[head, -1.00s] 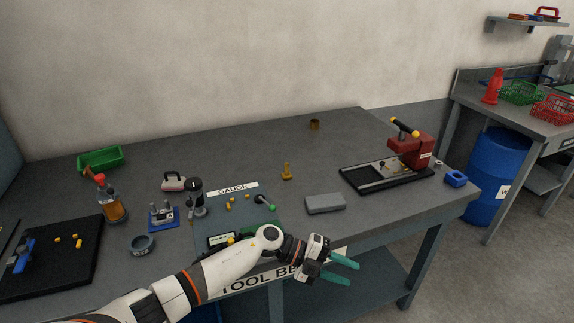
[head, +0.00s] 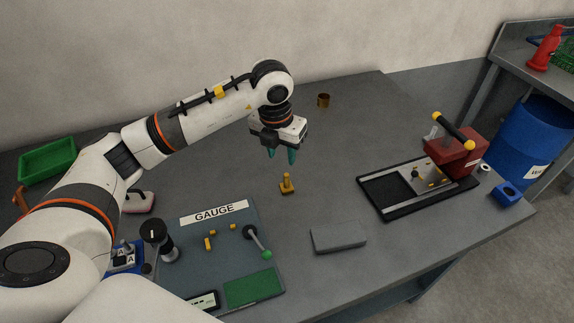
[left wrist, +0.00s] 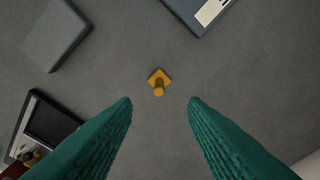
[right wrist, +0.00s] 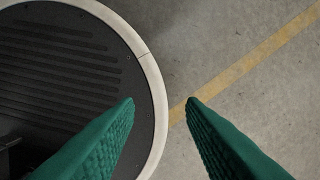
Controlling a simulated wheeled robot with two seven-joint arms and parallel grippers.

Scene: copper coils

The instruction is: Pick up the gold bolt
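The gold bolt (head: 287,184) stands upright on the grey bench top, near the middle of the head view. In the left wrist view the bolt (left wrist: 159,82) is seen from above, just beyond and between the fingertips, with a square base and a round shaft. My left gripper (head: 281,157) is above the bench, pointing down, a little above and behind the bolt. Its green fingers (left wrist: 160,101) are apart with nothing between them. My right gripper (right wrist: 160,101) shows only in its own wrist view, open and empty over the floor beside my base.
A grey block (head: 338,237) lies right of the bolt in front. The gauge mat (head: 247,210) with small yellow pieces is to the left. A black tray with a red press (head: 455,160) stands right. A brass cup (head: 323,100) is at the back. Bench around the bolt is clear.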

